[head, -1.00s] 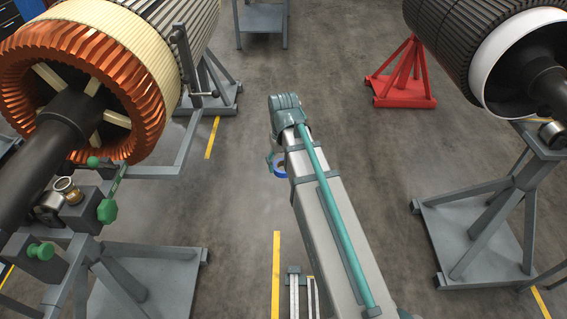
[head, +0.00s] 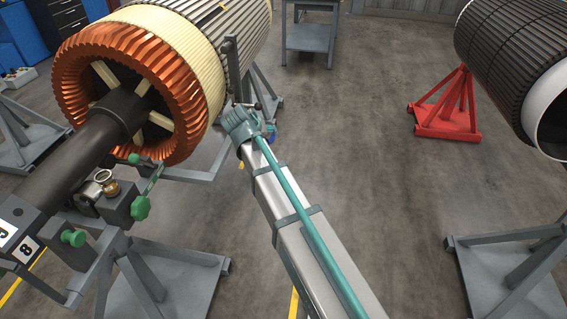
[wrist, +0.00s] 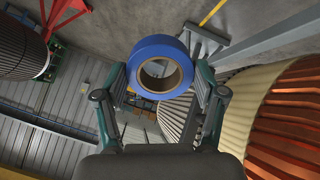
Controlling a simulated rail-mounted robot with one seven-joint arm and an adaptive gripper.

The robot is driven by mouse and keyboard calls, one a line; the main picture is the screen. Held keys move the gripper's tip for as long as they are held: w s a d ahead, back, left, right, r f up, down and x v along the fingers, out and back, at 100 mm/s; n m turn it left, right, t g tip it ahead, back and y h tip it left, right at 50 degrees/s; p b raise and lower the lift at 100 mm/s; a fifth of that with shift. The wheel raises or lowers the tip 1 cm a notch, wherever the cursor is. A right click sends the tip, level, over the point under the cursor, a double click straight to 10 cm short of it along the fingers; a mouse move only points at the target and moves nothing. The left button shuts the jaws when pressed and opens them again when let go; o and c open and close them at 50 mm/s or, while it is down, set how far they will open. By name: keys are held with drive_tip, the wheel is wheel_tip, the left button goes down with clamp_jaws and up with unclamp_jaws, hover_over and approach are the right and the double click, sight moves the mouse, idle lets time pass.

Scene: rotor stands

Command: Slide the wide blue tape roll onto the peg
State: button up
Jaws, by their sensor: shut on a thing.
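The wide blue tape roll (wrist: 160,45) is held between the two fingers of my gripper (wrist: 160,80) in the wrist view. Its open bore faces the camera, with a tan core inside. The fingers press on its left and right sides. In the head view only a small blue piece of the roll (head: 271,138) shows beside the end of my arm, and my gripper is mostly hidden there. A grey upright post (head: 232,70) with a side rod stands by the copper-wound rotor, just beyond my arm's end. I cannot tell whether it bears the peg.
The large copper-wound rotor (head: 140,75) rests on grey stands at the left, close to my arm. A dark rotor (head: 510,60) sits at the right on a red stand (head: 446,110). A grey table (head: 308,37) stands at the back. The middle floor is clear.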

drive_tip(key=w+a+r+t+h, duration=0.1)
drive_tip(key=w+a+r+t, duration=0.2)
drive_tip(key=w+a+r, duration=0.6)
drive_tip(key=n+t, duration=0.2)
drive_tip(key=t, duration=0.4)
approach(224, 51)
drive_tip(key=shift+s+a, duration=0.1)
drive_tip(key=shift+s, duration=0.05)
drive_tip(key=shift+p+x, duration=1.2)
drive_tip(key=shift+x, duration=1.45)
drive_tip(key=shift+s, duration=0.15)
drive_tip(key=shift+w+b, duration=0.45)
drive_tip(key=shift+b, duration=0.35)
drive_tip(key=shift+b+x, duration=2.9)
drive_tip(key=shift+x, duration=0.35)
